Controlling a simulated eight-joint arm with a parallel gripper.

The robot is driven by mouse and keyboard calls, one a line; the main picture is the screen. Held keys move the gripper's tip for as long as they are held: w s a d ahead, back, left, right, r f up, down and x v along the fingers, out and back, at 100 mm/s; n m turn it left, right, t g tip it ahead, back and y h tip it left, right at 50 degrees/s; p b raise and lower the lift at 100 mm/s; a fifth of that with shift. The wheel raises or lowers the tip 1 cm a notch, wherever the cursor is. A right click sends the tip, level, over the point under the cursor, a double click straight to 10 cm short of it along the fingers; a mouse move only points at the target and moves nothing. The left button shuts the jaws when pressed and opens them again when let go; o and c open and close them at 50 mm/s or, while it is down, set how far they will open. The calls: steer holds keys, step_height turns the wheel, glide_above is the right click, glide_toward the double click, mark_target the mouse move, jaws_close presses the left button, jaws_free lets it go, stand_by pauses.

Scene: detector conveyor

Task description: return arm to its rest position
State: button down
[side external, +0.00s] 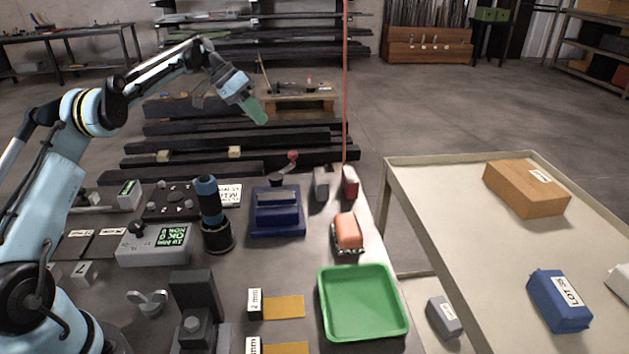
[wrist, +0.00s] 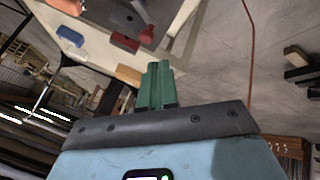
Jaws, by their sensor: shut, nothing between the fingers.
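My gripper (side external: 256,113) is raised in the air above the back of the bench in the side external view, its green fingers pointing down and to the right. The fingers are together with nothing between them. In the wrist view my gripper (wrist: 159,72) shows as two green fingers side by side, touching nothing. My arm reaches up from the lower left and bends down at the wrist.
The bench holds a green tray (side external: 333,328), a blue device (side external: 277,222), a dark cylinder (side external: 217,240) and an orange block (side external: 348,231). A cart (side external: 455,205) at right carries a brown box (side external: 520,190) and a blue package (side external: 553,300). A thin red pole (side external: 345,90) stands right of my gripper.

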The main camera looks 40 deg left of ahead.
steer(key=s+d+r+n+y, duration=0.1)
steer(key=s+d+r+y, duration=0.15)
steer(key=s+d, duration=0.3)
steer(key=s+d+r+y, duration=0.1)
steer(key=s+d+r, duration=0.3)
steer(key=d, duration=0.3)
steer(key=s+d+f+t, duration=0.1)
steer(key=s+d+f, duration=0.1)
steer(key=s, duration=0.4)
steer(key=s+d+f+t+y, duration=0.1)
steer(key=s+d+f, duration=0.1)
steer(key=s, duration=0.3)
steer(key=s+d+f+n+t+y, duration=0.1)
steer(key=s+d+f, duration=0.1)
steer(key=s+f, duration=0.2)
steer(key=s, duration=0.2)
steer(key=shift+s+d, duration=0.3)
steer(key=shift+s, duration=0.05)
